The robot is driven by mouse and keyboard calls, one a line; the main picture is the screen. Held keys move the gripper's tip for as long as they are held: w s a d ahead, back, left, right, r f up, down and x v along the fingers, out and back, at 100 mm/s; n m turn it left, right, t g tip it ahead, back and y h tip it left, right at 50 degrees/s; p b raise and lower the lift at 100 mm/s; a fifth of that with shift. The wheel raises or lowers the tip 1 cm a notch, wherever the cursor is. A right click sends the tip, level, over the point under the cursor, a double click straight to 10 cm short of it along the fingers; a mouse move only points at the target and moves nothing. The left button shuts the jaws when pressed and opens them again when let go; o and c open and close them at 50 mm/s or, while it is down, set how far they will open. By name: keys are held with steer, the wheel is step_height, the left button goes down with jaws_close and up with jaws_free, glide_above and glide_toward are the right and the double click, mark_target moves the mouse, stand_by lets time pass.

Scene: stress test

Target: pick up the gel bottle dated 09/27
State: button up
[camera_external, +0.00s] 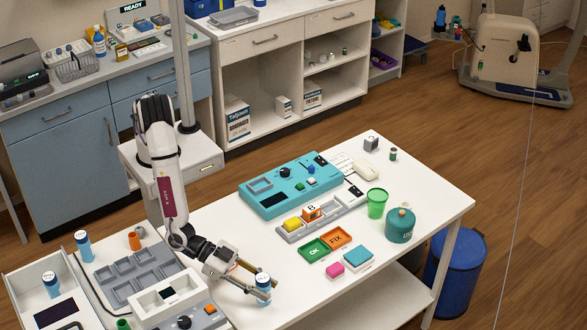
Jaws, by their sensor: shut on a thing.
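My gripper (255,282) is low over the front of the white table. It is shut on a small blue and white bottle (263,290) with a light cap. The bottle looks upright; I cannot tell whether its base touches the table. Similar blue and white bottles stand at the left: one bottle (84,246) beside the grey tray and another bottle (51,284) in the white bin. The date print on all of them is too small to read.
A grey compartment tray (108,285), an orange container (134,240) and a white bin (22,282) are at left. A teal device (268,206), green cup (377,204), teal canister (400,226) and green and orange trays (336,238) stand right of my gripper. The table's front right is clear.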

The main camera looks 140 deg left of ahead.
steer(key=shift+r, duration=4.4)
